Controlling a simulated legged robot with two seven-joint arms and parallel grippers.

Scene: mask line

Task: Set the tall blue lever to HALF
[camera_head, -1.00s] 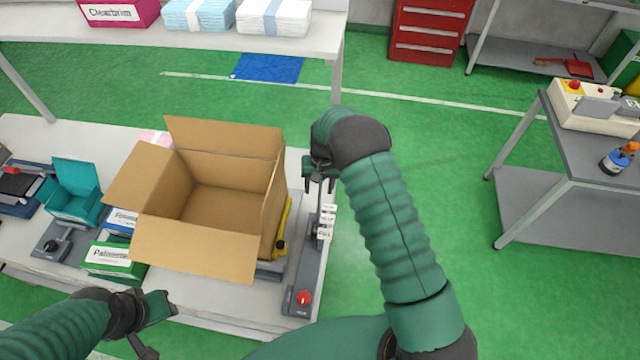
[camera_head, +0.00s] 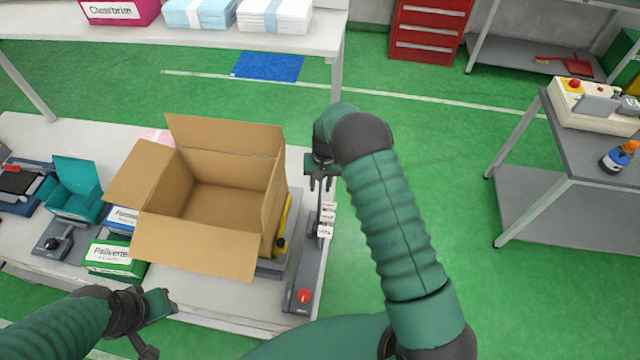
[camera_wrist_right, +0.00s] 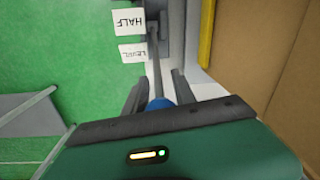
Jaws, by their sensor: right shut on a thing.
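The blue lever has a thin grey shaft and a blue knob (camera_wrist_right: 157,103), partly hidden by my gripper in the right wrist view. My right gripper (camera_wrist_right: 158,92) is shut on the lever at its knob end. In the head view my right gripper (camera_head: 321,180) is above the far half of the grey lever base (camera_head: 308,262), and the knob is hidden. White labels stand beside the lever; the right wrist view shows a HALF label (camera_wrist_right: 127,22) and a LEVEL label (camera_wrist_right: 132,53). My left gripper (camera_head: 155,328) is open and empty at the near left.
An open cardboard box (camera_head: 195,250) stands left of the lever base, with a yellow item (camera_head: 284,225) between them. A red knob (camera_head: 304,295) sits at the base's near end. Green and teal boxes (camera_head: 75,205) are at the left. Right of the table is open floor.

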